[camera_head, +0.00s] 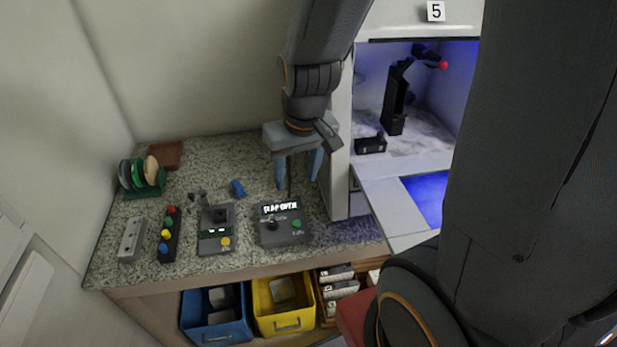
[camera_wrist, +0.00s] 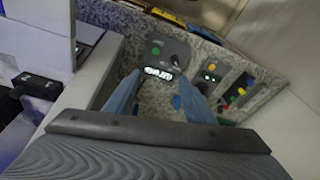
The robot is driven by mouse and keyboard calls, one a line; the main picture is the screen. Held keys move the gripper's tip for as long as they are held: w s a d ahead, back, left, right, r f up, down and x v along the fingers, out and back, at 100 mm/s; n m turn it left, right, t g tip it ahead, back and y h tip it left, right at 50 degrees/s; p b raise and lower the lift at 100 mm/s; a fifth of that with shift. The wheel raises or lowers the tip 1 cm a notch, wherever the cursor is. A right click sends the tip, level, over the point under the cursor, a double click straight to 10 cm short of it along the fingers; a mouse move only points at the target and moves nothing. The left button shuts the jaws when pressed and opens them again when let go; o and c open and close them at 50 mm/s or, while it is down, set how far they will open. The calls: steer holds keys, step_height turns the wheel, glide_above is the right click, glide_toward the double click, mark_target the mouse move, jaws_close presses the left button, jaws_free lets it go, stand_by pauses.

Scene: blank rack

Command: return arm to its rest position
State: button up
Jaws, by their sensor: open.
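My gripper (camera_head: 298,184) hangs over the speckled counter, with its two blue fingers pointing down and apart. Nothing shows between them. In the wrist view the gripper (camera_wrist: 160,98) has its fingers spread on either side of a grey box with a lit display (camera_wrist: 159,73). My arm comes down from the top of the picture.
A white cabinet (camera_head: 341,180) with a blue-lit inside stands close right of my gripper. Left on the counter (camera_head: 180,262) are a device with a yellow button (camera_head: 216,230), coloured buttons (camera_head: 168,235) and a disc rack (camera_head: 143,190). Blue (camera_head: 188,318) and yellow bins (camera_head: 262,318) sit below.

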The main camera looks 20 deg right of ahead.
steer(key=s, duration=0.1)
steer(key=s+d, duration=0.2)
steer(key=shift+s+r, duration=0.15)
steer(key=shift+r, duration=0.2)
steer(key=shift+g, duration=0.5)
step_height(320, 180, down, 5)
steer(key=b, duration=0.4)
steer(key=shift+a+r, duration=0.1)
steer(key=shift+r, duration=0.25)
steer(key=shift+c, duration=0.4)
